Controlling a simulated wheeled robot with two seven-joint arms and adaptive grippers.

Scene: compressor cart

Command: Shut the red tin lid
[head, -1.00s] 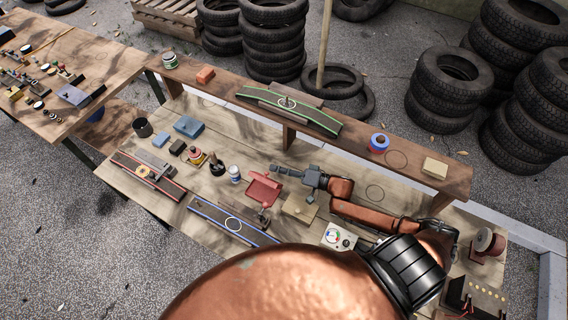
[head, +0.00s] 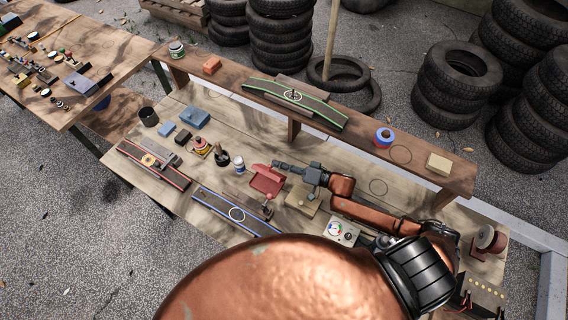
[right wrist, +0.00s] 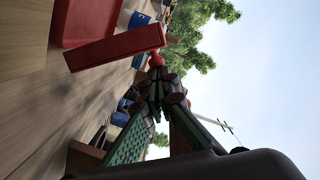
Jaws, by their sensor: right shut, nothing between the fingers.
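The red tin (head: 267,187) sits on the workbench near the middle of the head view. Its lid (right wrist: 115,48) shows in the right wrist view as a red panel angled away from the tin body (right wrist: 88,20), so the lid stands open. My right gripper (head: 277,164) is shut and empty, at the far side of the tin. In the right wrist view its closed fingertips (right wrist: 157,72) are close to the lid's end and a small red knob; I cannot tell whether they touch. My left gripper is not in view.
A white-and-blue can (head: 239,164) stands left of the tin. A tan block (head: 303,199) lies right of it, under my right arm. A blue-edged rail (head: 235,213) lies in front. A raised wooden shelf (head: 225,80) runs along the back.

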